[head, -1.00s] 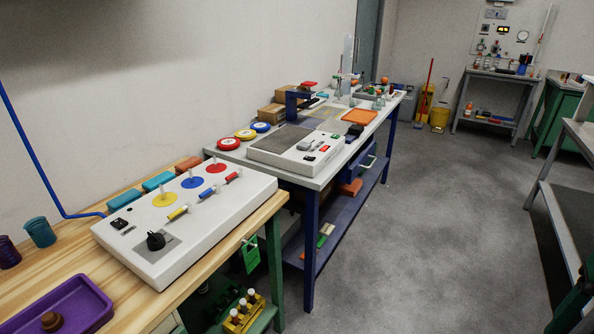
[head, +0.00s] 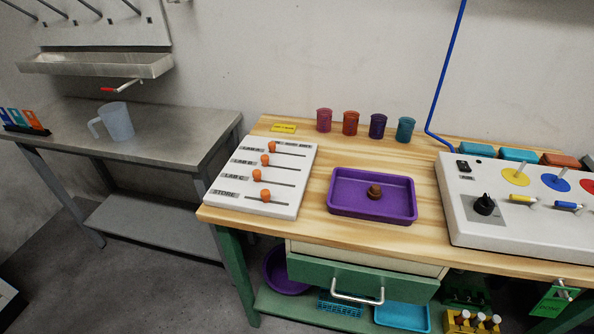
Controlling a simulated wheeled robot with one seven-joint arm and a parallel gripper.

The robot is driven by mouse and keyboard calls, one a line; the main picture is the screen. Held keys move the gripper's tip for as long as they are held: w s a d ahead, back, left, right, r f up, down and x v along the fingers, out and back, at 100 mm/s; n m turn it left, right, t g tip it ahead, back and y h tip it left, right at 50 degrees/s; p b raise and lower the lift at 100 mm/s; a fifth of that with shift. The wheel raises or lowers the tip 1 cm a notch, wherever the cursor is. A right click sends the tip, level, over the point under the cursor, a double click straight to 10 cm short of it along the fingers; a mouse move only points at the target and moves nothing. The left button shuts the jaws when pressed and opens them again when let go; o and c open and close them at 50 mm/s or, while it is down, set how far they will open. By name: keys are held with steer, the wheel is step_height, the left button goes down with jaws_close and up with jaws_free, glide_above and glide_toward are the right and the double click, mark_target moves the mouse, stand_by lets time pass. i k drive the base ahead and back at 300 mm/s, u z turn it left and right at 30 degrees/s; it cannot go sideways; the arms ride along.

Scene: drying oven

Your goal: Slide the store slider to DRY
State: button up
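A white slider panel (head: 285,203) lies on the left end of the wooden workbench in the head view. It has several rows, each with an orange knob on a dark slot. Labels at the top of the panel are too small to read surely, so I cannot tell which end of the slot is DRY. My gripper is not in view.
A purple tray (head: 340,211) with a brown knob-like object sits right of the panel. Several coloured cups (head: 351,123) stand behind. A white control box (head: 520,205) is at the right. A green drawer (head: 360,278) with a handle juts below the bench edge. A grey metal table (head: 170,135) stands left.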

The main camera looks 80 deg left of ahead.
mark_target(265, 194)
steer(key=u, duration=2.75)
